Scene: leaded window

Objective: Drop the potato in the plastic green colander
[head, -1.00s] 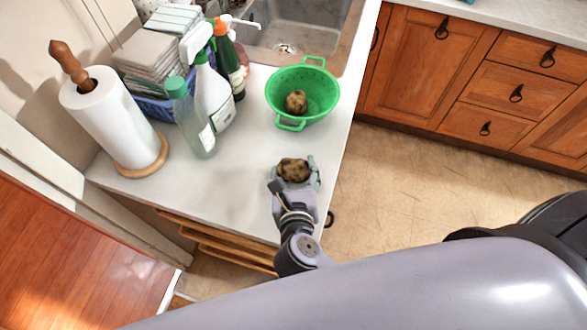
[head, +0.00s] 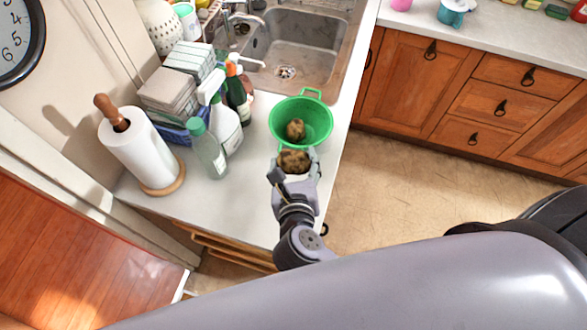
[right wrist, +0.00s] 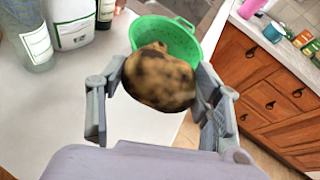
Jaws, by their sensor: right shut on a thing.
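The green plastic colander (head: 283,113) stands on the white counter in the head view, with one brown potato (head: 295,129) lying inside it. My right gripper (head: 293,165) is shut on a second mottled brown potato (head: 294,160), at the near edge of the colander. In the right wrist view that potato (right wrist: 158,78) sits between the fingers of my right gripper (right wrist: 160,88). The colander (right wrist: 172,32) is just beyond it and partly hidden by it. My left gripper does not show in either view.
A paper towel roll (head: 140,153), a clear bottle (head: 208,153) and spray bottles (head: 226,125) stand left of the colander. The sink (head: 290,50) is behind it. The counter (head: 235,195) in front of the bottles is clear, and its right edge drops to the floor.

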